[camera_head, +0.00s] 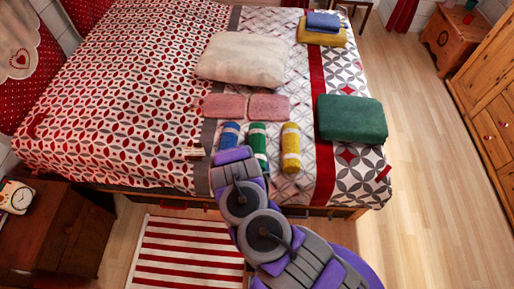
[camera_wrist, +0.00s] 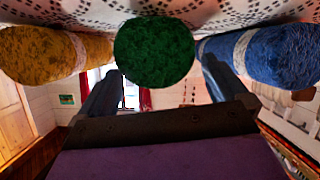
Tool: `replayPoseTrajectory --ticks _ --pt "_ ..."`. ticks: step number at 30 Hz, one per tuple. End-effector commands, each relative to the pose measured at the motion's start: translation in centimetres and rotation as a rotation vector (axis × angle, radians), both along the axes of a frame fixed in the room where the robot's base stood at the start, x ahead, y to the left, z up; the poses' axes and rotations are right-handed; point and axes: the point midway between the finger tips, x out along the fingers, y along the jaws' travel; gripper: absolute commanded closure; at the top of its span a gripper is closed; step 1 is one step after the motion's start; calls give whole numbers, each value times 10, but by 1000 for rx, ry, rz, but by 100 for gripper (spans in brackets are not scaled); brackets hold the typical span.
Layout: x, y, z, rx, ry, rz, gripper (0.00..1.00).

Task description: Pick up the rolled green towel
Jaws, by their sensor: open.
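The rolled green towel (camera_head: 258,137) with a pale band lies on the bed between a rolled blue towel (camera_head: 230,134) and a rolled yellow towel (camera_head: 290,147). In the wrist view the green roll (camera_wrist: 155,50) shows its round end, with the yellow roll (camera_wrist: 42,54) at left and the blue roll (camera_wrist: 268,54) at right. My gripper (camera_wrist: 160,72) is open, with one finger toward each side of the green roll's near end. I cannot tell whether the fingers touch it. In the head view my arm hides the fingertips.
Two pink folded towels (camera_head: 268,107) and a cream pillow (camera_head: 243,60) lie behind the rolls. A large folded green towel (camera_head: 352,119) lies to the right. The neighbouring rolls leave narrow gaps. The wooden floor (camera_head: 425,190) at right is clear.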

Motion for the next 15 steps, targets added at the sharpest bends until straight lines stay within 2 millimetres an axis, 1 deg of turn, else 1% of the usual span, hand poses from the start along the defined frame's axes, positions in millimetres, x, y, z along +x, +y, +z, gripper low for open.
replayPoseTrajectory --ticks 5,11,15 --pt "7 -2 -5 1 -1 0 0" --pt "28 -5 -19 2 -1 2 0" --pt "42 -4 -23 2 -2 0 0"
